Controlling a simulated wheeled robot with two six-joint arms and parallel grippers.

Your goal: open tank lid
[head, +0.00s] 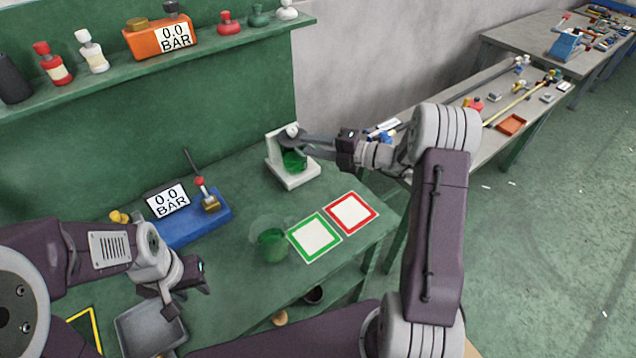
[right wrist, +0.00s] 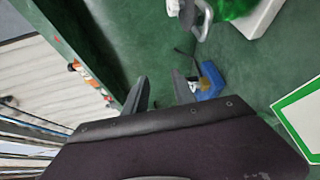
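A small white stand (head: 295,179) holds a green vessel (head: 294,160) with a pale round knob (head: 292,130) at its top. I cannot tell whether this is the tank or whether a lid is shut. My right gripper (head: 296,144) reaches in from the right at the height of the stand's top and partly hides it. In the right wrist view my right gripper (right wrist: 162,90) has its fingers apart with nothing between them. The white stand (right wrist: 262,20) is beyond them at the top right. My left gripper (head: 187,291) is open and empty above a grey tray.
A clear container with green content (head: 271,245) stands beside green-framed (head: 314,238) and red-framed (head: 351,213) squares. A blue gauge device (head: 200,229) stands left. The grey tray (head: 150,335) is at the front. A shelf (head: 200,56) with bottles runs behind.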

